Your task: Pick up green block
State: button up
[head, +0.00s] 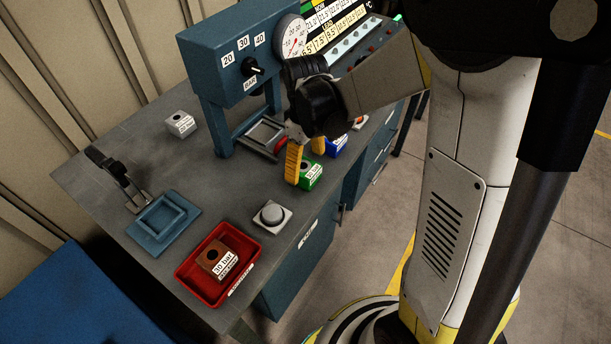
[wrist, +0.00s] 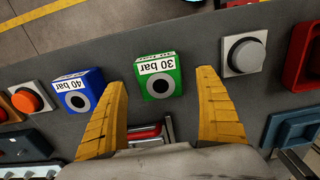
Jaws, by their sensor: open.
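The green block (head: 311,174) stands on the grey workbench, near its front edge. In the wrist view the green block (wrist: 159,76) shows a white "30 bar" label and a dark round hole. My gripper (head: 305,162) is just above and beside it, with its yellow fingers apart. In the wrist view the fingers of my gripper (wrist: 160,88) are open, one to each side of the block. I cannot tell whether either finger touches the block. The fingers hide a small part of the block in the head view.
A blue block (wrist: 78,92) labelled "40 bar" stands close to the left finger in the wrist view. A grey button (head: 271,215), a red tray (head: 194,290) with a brown block (head: 213,258), a blue fixture (head: 139,231) and the press (head: 222,70) share the bench (head: 105,180).

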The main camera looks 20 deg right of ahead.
notch_tip(320, 180, down, 2)
jog(key=shift+f+b, duration=0.25)
jog(key=shift+b, duration=0.05)
jog(key=shift+r, duration=0.1)
jog(key=c, duration=1.5)
jog(key=shift+r, duration=0.15)
jog(key=shift+r+p, duration=0.3)
jog(key=shift+p, duration=0.05)
notch_tip(320, 180, up, 4)
jog(key=shift+f+p, duration=0.15)
jog(key=shift+p, duration=0.85)
jog(key=s+d+r+p, duration=0.3)
jog(key=s+d+r, duration=0.3)
jog(key=d, duration=0.3)
jog(key=shift+s+r+p, duration=0.2)
jog(key=shift+s+p, duration=0.2)
jog(key=shift+s, duration=0.2)
jog(key=shift+d, duration=0.1)
